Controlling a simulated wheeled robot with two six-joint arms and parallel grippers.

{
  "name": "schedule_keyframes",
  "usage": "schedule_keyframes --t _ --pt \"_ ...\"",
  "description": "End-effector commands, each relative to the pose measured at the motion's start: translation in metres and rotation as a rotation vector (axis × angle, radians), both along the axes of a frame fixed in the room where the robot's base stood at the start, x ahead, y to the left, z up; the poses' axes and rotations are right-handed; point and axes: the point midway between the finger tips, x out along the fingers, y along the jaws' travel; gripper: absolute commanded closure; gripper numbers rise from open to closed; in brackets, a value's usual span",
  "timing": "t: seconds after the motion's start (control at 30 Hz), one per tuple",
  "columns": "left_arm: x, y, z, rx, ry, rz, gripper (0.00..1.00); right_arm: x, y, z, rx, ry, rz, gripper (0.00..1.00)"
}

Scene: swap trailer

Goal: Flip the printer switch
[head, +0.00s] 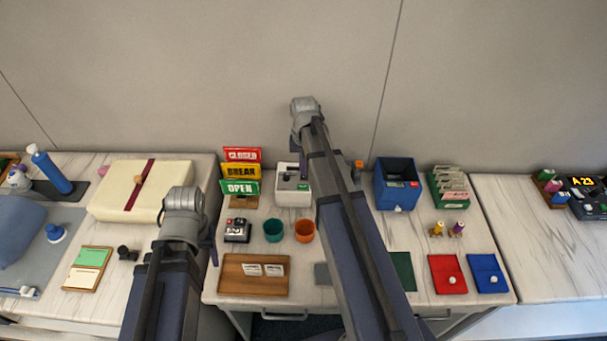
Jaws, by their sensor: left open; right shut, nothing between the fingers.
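A small white box with a grey top (293,197), which looks like the printer, stands on the middle counter right of the sign stack. A dark part shows on its top, but I cannot tell whether this is the switch. My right gripper (303,168) is shut and empty, pointing down at the right side of the box top. My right arm hides part of the box's right side, and I cannot tell whether the fingers touch it. My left gripper (211,250) is open and empty, low at the left edge of the middle counter, largely hidden by its wrist.
CLOSED, BREAK and OPEN signs (241,171) stand left of the box. In front are a teal cup (273,230), an orange cup (304,231), a small dark device (237,230) and a wooden tray (240,289). A blue bin (397,183) stands right of my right arm.

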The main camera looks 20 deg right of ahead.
Motion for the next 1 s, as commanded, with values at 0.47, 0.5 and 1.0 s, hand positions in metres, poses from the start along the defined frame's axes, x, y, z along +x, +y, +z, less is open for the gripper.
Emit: schedule_keyframes --t 0.47,0.5,1.0 --pt "0.0 0.0 -0.003 0.0 0.0 0.0 0.41 0.0 0.0 -0.003 0.0 0.0 0.0 1.0" --pt "0.0 0.0 -0.004 0.0 0.0 0.0 0.41 0.0 0.0 -0.004 0.0 0.0 0.0 1.0" --pt "0.0 0.0 -0.011 0.0 0.0 0.0 0.41 0.0 0.0 -0.011 0.0 0.0 0.0 1.0"
